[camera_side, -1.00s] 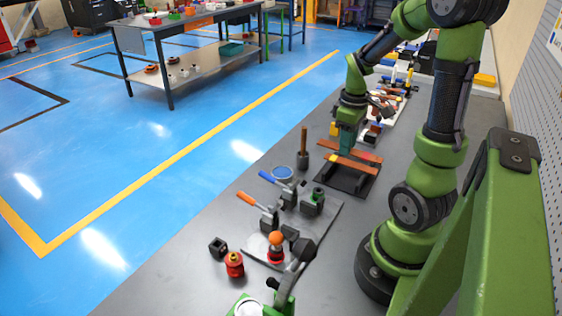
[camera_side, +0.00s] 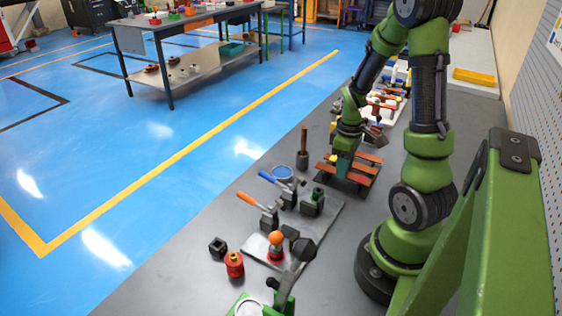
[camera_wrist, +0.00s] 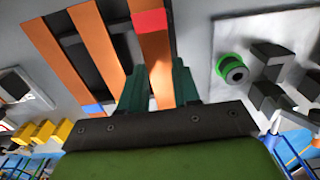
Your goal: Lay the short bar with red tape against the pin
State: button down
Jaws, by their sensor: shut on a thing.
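The copper bar with red tape (camera_wrist: 152,50) runs between the two teal fingers of my gripper (camera_wrist: 158,92) in the wrist view; its red band is beyond the fingertips. In the side view my gripper (camera_side: 343,172) is shut on this bar over the near side of the dark rack (camera_side: 352,190). I cannot tell whether the bar is clear of the rack. A round post with a green collar (camera_wrist: 232,68) stands on the light plate to the right in the wrist view; I cannot tell whether it is the pin. The held bar is apart from it.
More copper bars (camera_wrist: 95,40) lie on the rack, one with blue tape (camera_wrist: 93,109). Toggle clamps with blue (camera_side: 276,180) and orange (camera_side: 248,199) handles stand on the plate (camera_side: 325,222). A wooden-handled tool (camera_side: 303,150) stands left of the rack.

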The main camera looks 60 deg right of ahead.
jog(key=shift+f, duration=0.3)
jog(key=c, duration=0.8)
grip_release()
jog(key=shift+r, duration=0.15)
notch_tip(320, 180, up, 12)
jog(key=w+a+r+m+t+y, duration=0.1)
jog(key=a+r+m+t, duration=0.1)
jog(key=a, duration=1)
jog(key=w+a+r+m+t+y, duration=0.1)
jog(key=a+r+t, duration=0.4)
jog(key=a, duration=0.7)
jog(key=shift+w+a+r+m, duration=0.15)
jog(key=shift+w+r+m, duration=0.35)
jog(key=shift+r, duration=0.35)
